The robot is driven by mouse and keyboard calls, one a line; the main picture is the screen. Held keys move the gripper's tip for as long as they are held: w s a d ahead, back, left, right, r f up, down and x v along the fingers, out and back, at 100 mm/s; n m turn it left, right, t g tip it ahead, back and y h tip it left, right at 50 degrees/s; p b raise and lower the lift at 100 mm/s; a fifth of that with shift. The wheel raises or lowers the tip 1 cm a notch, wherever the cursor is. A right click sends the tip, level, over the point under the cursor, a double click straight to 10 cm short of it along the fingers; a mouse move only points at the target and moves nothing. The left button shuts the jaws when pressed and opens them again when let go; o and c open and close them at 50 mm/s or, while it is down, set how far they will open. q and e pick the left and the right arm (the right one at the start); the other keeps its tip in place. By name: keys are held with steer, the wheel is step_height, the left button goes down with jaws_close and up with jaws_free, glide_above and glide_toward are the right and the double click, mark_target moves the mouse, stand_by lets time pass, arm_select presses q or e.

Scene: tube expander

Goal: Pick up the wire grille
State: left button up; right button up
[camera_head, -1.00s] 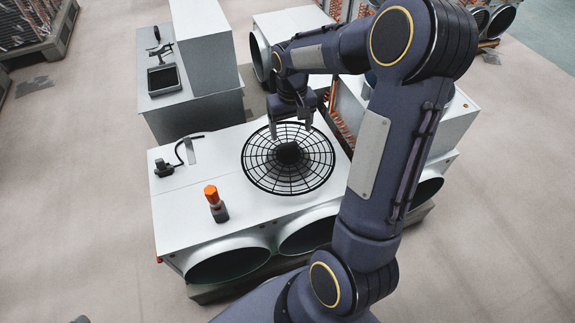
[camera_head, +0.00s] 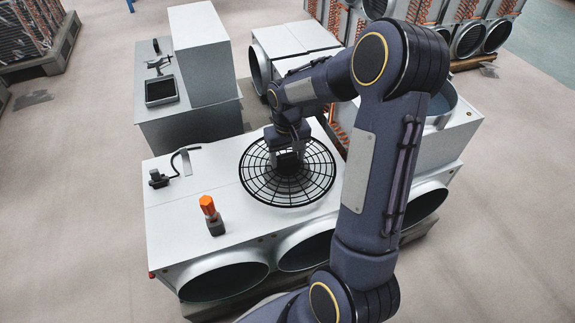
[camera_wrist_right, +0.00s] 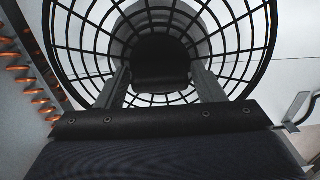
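The wire grille (camera_head: 262,190) is a round black mesh with a dark hub at its middle. It lies on the white top of the near unit, and it fills much of the right wrist view (camera_wrist_right: 85,40). My right gripper (camera_head: 287,160) points down at the middle of the grille. In the right wrist view its two fingers (camera_wrist_right: 160,75) stand on either side of the hub (camera_wrist_right: 160,52), close against it with no clear gap. The exact contact at the fingertips is hard to see. My left gripper is not in view.
A grey cabinet with a black tray (camera_head: 162,90) is behind left. Finned units (camera_head: 470,40) stand at the back right.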

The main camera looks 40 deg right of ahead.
mark_target(287, 154)
steer(key=c, duration=0.9)
steer(key=shift+c, duration=0.5)
steer(key=shift+r, duration=0.1)
steer(key=shift+r, duration=0.45)
step_height(287, 154, up, 2)
steer(key=shift+w+r+p, duration=0.1)
steer(key=shift+p, duration=0.6)
steer(key=w+a+r+p, duration=0.3)
steer(key=a+r+p, duration=0.2)
steer(key=a+r, duration=0.4)
steer(key=a, duration=0.4)
steer(key=shift+a+r, duration=0.35)
steer(key=shift+r, duration=0.05)
steer(key=shift+s, duration=0.1)
